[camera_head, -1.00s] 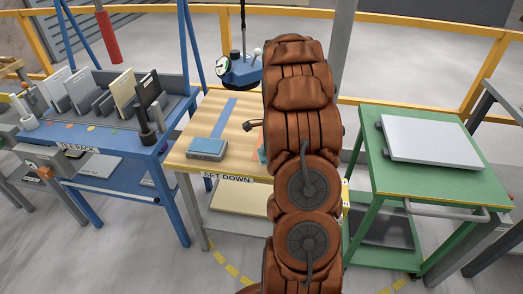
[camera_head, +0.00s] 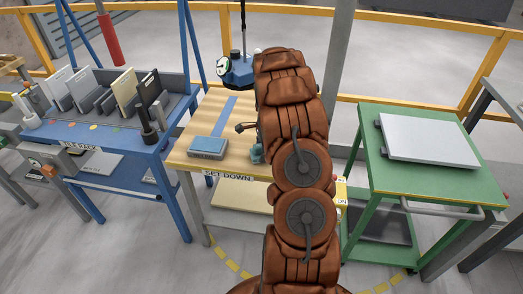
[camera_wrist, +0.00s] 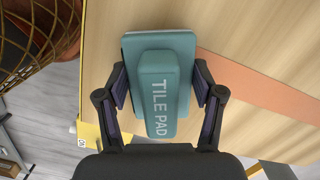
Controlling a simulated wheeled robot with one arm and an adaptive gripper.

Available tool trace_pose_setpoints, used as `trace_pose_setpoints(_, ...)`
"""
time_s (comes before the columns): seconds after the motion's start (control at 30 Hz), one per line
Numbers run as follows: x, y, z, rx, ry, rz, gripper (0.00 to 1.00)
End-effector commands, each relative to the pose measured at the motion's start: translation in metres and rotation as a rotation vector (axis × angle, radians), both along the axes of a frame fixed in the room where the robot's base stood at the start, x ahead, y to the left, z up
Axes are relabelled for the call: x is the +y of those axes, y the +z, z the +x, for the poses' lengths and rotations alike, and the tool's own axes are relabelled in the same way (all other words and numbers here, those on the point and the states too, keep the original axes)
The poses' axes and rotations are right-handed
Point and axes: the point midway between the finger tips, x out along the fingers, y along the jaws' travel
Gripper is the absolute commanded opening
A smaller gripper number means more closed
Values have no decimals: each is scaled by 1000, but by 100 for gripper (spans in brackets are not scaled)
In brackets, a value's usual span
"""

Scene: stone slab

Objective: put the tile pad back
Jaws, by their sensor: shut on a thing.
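The tile pad (camera_wrist: 160,85) is a teal block with a raised grip lettered TILE PAD. In the wrist view it sits between the two dark fingers of my gripper (camera_wrist: 160,105), which is shut on its sides. Pale wood of the bench (camera_wrist: 245,40) lies beneath it; I cannot tell whether the pad touches the wood. In the head view a small teal part of the pad (camera_head: 256,154) shows at the left edge of my arm, over the right side of the SET DOWN bench (camera_head: 190,160). My arm hides the gripper there.
An orange strip (camera_wrist: 260,98) runs right of the pad. A blue rack (camera_head: 120,145) with upright slabs stands left. A green cart (camera_head: 430,180) bears a grey slab (camera_head: 428,138). A dial-gauge lifter (camera_head: 238,70) hangs behind.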

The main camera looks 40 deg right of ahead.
Motion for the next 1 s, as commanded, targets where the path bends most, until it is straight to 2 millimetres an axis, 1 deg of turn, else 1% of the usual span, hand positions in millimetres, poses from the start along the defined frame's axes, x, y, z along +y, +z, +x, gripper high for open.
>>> trace_pose_setpoints(0.2, 0, -3, 0, -1, 0, -1, 34)
trace_pose_setpoints(0.23, 0, -3, 0, -1, 0, -1, 68)
trace_pose_setpoints(0.47, 0, -2, 0, -1, 0, -1, 92)
trace_pose_setpoints(0.8, 0, -1, 0, -1, 0, -1, 92)
trace_pose_setpoints(0.93, -1, 6, 0, -2, 0, -1, 92)
trace_pose_setpoints(1.0, -2, 14, 0, -4, -1, -3, 92)
